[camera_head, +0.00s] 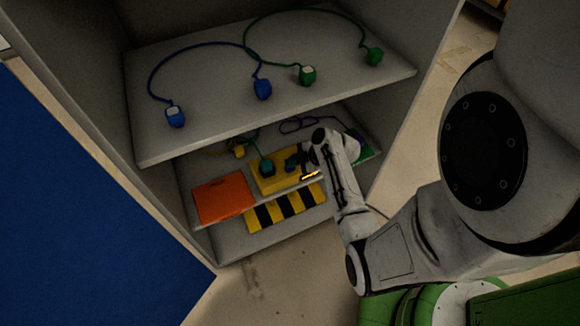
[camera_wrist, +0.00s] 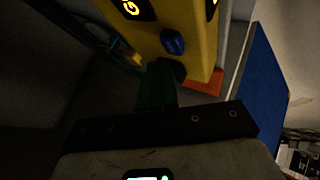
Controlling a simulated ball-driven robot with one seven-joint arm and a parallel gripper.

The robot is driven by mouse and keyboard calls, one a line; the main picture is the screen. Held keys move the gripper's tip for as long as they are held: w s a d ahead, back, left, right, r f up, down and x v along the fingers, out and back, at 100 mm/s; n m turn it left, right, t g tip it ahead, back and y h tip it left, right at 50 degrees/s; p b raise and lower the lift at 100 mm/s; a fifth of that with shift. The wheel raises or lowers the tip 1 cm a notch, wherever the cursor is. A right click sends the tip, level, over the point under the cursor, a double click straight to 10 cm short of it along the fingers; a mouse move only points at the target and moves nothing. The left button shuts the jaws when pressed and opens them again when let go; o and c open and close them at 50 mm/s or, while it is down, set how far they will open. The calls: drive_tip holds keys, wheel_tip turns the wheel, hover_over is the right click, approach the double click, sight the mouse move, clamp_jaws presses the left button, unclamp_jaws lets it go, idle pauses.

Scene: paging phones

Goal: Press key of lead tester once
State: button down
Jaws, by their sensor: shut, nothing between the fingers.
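A yellow box (camera_head: 268,185), which looks like the lead tester, sits on the middle shelf. In the wrist view its yellow face (camera_wrist: 200,55) carries a lit power symbol (camera_wrist: 131,8) and a blue oval knob or key (camera_wrist: 173,42). A dark teal block (camera_head: 267,168) shows on the box in the head view. My gripper (camera_head: 290,161) is shut and empty, at the right end of the box. In the wrist view its dark fingers (camera_wrist: 157,76) point at the box, just below the blue part. Whether they touch is too dark to tell.
An orange box (camera_head: 223,199) sits left of the yellow one. A black-and-yellow striped strip (camera_head: 285,208) is below. A blue panel (camera_head: 80,215) is at left.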

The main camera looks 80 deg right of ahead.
sight(292, 169)
drive_tip(key=shift+r, duration=0.1)
drive_tip(key=shift+r+p, duration=1.85)
drive_tip(key=shift+r, duration=0.6)
drive_tip(key=w+a+r+m+g+y, duration=0.1)
drive_tip(key=w+a+g+y, duration=0.1)
drive_tip(key=a, duration=0.6)
drive_tip(key=w+a+r+m+g+y, duration=0.1)
drive_tip(key=a+g, duration=0.1)
drive_tip(key=a, duration=0.7)
drive_tip(key=s+a+r+m+g+h, duration=0.2)
drive_tip(key=s+a+r+m+g, duration=0.2)
drive_tip(key=s+a+r, duration=0.4)
drive_tip(key=a+m, duration=0.1)
drive_tip(key=a, duration=0.2)
drive_tip(key=shift+s+m, duration=0.2)
drive_tip(key=shift+m, duration=0.2)
